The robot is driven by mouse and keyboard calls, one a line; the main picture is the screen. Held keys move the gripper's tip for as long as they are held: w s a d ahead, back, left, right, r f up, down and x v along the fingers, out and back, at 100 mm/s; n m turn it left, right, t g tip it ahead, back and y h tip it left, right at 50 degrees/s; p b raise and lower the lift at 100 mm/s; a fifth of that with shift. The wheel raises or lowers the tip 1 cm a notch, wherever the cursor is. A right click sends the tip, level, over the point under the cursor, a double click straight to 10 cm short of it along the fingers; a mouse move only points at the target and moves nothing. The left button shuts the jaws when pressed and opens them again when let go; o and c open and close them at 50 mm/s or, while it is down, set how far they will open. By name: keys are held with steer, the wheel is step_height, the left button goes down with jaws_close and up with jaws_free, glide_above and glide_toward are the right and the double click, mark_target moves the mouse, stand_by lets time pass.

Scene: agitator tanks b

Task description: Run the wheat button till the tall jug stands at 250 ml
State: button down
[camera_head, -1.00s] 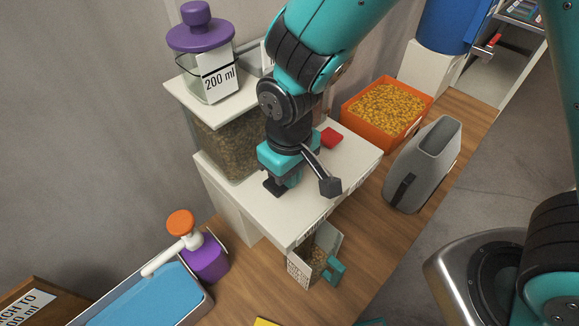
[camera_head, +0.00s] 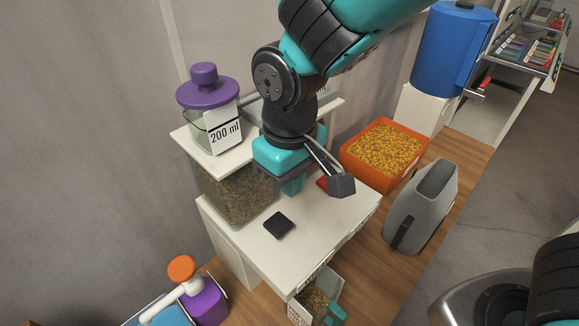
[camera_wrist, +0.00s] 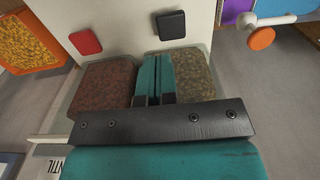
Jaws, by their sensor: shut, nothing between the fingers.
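A black square button (camera_head: 279,225) and a red button (camera_head: 322,183) sit on the white dispenser's top; both show in the wrist view, black (camera_wrist: 171,25) and red (camera_wrist: 86,42). I cannot read which is wheat. A clear jug with a teal handle (camera_head: 335,314) stands below the dispenser's front, holding brown grain; it is cut off by the lower edge and its level cannot be read. My gripper (camera_head: 293,188) is shut and empty above the dispenser top, between the buttons and the grain hoppers. Its teal fingers (camera_wrist: 153,65) are together in the wrist view.
Behind the buttons stands a clear grain hopper (camera_head: 240,190). A purple-lidded jar labelled 200 ml (camera_head: 213,122) stands on the shelf above it. An orange bin of yellow pieces (camera_head: 383,154), a grey container (camera_head: 420,207) and a blue drum (camera_head: 447,50) stand to the right.

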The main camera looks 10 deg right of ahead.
step_height(320, 180, up, 3)
steer(key=shift+r, duration=0.15)
stand_by(0.4)
steer(key=s+d+f+y+b, duration=0.1)
steer(key=s+d+y+b, duration=0.3)
steer(key=s+d+b, duration=0.2)
steer(key=s+d, duration=0.2)
steer(key=s, duration=0.2)
steer(key=shift+s+b, duration=0.25)
steer(key=shift+b, duration=0.15)
